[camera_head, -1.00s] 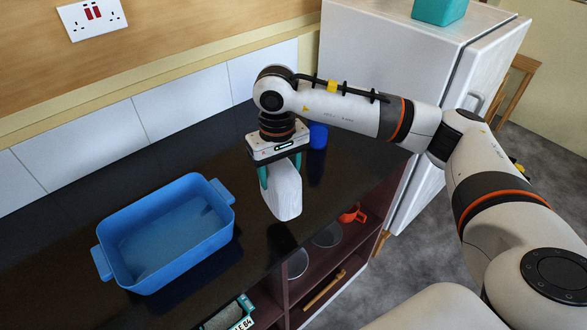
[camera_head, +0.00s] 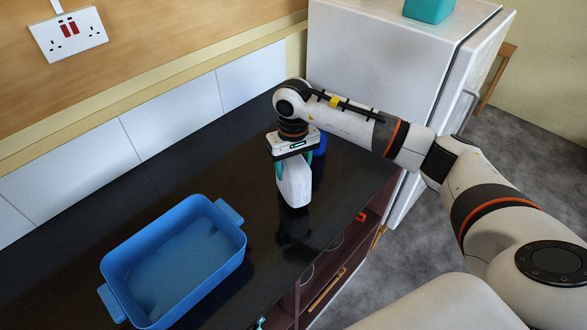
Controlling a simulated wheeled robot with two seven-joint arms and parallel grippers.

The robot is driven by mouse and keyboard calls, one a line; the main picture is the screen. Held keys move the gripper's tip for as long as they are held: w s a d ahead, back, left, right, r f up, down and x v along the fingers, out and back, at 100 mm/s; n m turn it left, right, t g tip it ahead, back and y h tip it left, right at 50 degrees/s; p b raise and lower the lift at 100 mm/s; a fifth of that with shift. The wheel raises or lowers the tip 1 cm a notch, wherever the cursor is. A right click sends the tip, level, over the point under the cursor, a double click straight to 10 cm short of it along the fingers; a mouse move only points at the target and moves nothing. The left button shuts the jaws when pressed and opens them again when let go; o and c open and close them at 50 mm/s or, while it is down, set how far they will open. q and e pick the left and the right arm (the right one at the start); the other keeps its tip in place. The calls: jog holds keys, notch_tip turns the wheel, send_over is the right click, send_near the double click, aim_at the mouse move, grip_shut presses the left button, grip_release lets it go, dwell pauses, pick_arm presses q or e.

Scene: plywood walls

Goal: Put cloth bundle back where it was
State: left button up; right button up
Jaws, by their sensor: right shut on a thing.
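The cloth bundle (camera_head: 294,185) is white and hangs upright below my right gripper (camera_head: 293,165). The gripper points down with its teal fingers shut on the bundle's upper part. The bundle is over the black counter (camera_head: 262,232), to the right of the blue tray. I cannot tell whether its lower end touches the counter. My left gripper is not in view.
An empty blue tray (camera_head: 234,247) with two handles stands on the counter at left. A blue object (camera_head: 321,143) is partly hidden behind my right gripper. A white fridge (camera_head: 375,70) with a teal box (camera_head: 429,9) on top stands beyond. Shelves (camera_head: 352,250) lie below the counter's front edge.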

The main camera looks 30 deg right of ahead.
notch_tip(320, 180, down, 2)
jog(key=shift+f+p, duration=0.1)
jog(key=shift+p, duration=0.2)
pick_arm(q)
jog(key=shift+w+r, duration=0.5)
pick_arm(e)
jog(key=shift+d, duration=0.1)
jog(key=shift+f+b, duration=0.2)
jog(key=shift+b, duration=0.15)
jog(key=o, duration=0.9)
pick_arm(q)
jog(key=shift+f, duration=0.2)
pick_arm(e)
jog(key=shift+o, duration=0.3)
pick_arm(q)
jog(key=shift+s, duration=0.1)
